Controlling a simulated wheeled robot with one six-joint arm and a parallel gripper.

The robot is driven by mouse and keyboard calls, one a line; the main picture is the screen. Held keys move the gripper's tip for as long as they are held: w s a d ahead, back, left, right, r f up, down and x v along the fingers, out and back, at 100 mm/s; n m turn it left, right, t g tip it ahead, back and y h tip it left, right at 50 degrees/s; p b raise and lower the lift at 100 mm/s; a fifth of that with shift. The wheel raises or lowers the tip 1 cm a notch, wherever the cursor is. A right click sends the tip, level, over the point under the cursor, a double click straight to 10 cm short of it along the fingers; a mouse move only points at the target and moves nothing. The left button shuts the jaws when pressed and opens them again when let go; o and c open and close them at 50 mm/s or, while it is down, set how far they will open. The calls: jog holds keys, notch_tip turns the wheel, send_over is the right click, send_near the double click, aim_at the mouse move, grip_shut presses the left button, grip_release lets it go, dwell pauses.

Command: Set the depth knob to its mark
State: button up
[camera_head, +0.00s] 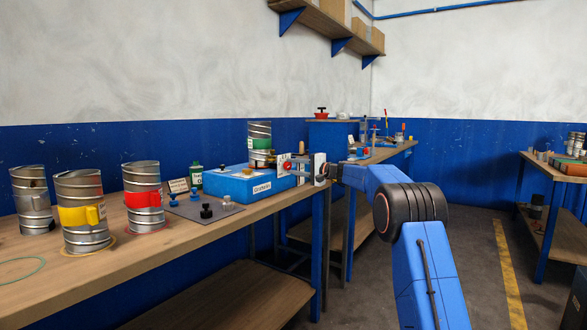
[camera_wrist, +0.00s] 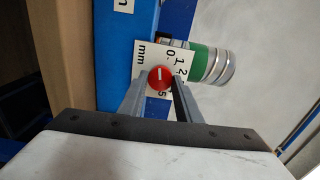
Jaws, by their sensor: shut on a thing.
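The red depth knob (camera_wrist: 160,79) sits on a white dial plate (camera_wrist: 150,62) on the end of a blue box (camera_wrist: 127,40). The plate reads "mm" and has numbers around the knob, including 0, 1, 2 and 5. A short white line on the knob points up in the wrist view. I cannot tell which mark on the dial is the target. My gripper (camera_wrist: 159,86) is shut on the knob, one finger on each side. In the head view, my gripper (camera_head: 291,168) is at the right end of the blue box (camera_head: 240,186).
A green-banded metal can (camera_wrist: 208,64) stands close beside the dial.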

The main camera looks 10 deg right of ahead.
jog(key=m, duration=0.4)
jog(key=shift+d+f+m, duration=0.1)
jog(key=shift+m, duration=0.2)
jog(key=m, duration=0.4)
jog(key=shift+f+m, duration=0.1)
jog(key=shift+m, duration=0.2)
jog(key=m, duration=0.4)
jog(key=shift+m, duration=0.3)
jog(key=shift+f+m, duration=0.1)
jog(key=shift+m, duration=1.7)
jog(key=o, duration=1.1)
jog(key=shift+c, duration=0.2)
jog(key=shift+s, duration=0.15)
